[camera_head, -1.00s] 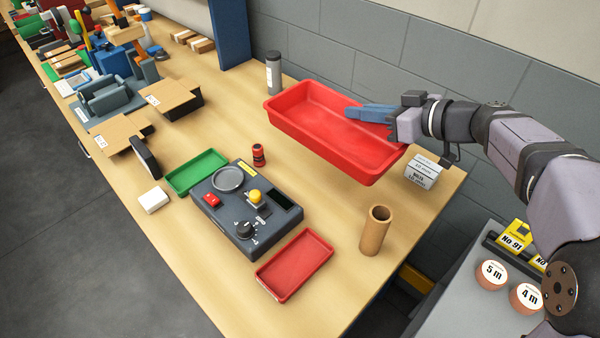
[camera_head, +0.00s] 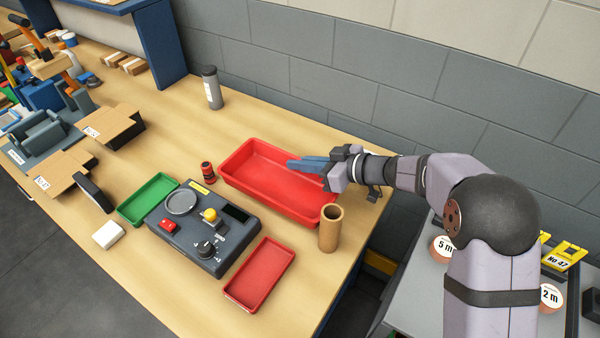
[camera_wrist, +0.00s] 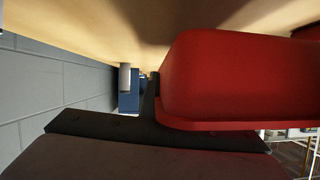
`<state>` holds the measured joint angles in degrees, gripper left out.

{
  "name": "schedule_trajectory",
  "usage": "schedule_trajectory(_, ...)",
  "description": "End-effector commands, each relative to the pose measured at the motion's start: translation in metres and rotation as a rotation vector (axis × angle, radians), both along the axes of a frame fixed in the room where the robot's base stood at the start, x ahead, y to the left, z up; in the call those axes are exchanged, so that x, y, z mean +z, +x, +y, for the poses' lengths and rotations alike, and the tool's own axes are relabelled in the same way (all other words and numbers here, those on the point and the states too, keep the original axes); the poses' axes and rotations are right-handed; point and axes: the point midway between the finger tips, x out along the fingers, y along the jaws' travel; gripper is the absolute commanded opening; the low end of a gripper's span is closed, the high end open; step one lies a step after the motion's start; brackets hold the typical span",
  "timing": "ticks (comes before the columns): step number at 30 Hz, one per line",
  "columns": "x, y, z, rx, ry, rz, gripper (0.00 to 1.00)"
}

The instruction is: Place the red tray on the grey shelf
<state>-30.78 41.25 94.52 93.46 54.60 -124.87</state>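The large red tray (camera_head: 262,178) is level, open side up, over the right part of the wooden workbench, behind a dark control box. I cannot tell whether its base touches the bench. My gripper (camera_head: 308,164) is at its right end, shut on the rim, with a blue finger reaching over the inside. In the wrist view the tray (camera_wrist: 235,80) fills the right side, and a dark gripper part lies along its rim. A grey surface (camera_head: 412,292), possibly the grey shelf, is at the lower right, partly hidden by my arm.
A cardboard tube (camera_head: 331,229) stands close to the tray's front right corner. The control box (camera_head: 200,225), a red spool (camera_head: 207,172), a small red tray (camera_head: 260,275) and a green tray (camera_head: 148,199) are nearby. Labelled reels (camera_head: 443,249) occupy the grey surface.

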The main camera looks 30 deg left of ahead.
Motion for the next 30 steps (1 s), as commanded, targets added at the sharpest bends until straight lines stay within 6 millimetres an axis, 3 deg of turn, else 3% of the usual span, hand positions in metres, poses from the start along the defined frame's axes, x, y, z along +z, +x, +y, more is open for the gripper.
schedule_trajectory(12, -0.038, 0.000, 0.000, -0.001, 0.001, 0.002, 0.00)
schedule_trajectory(30, -0.045, 0.000, 0.000, 0.000, 0.002, -0.001, 0.00)
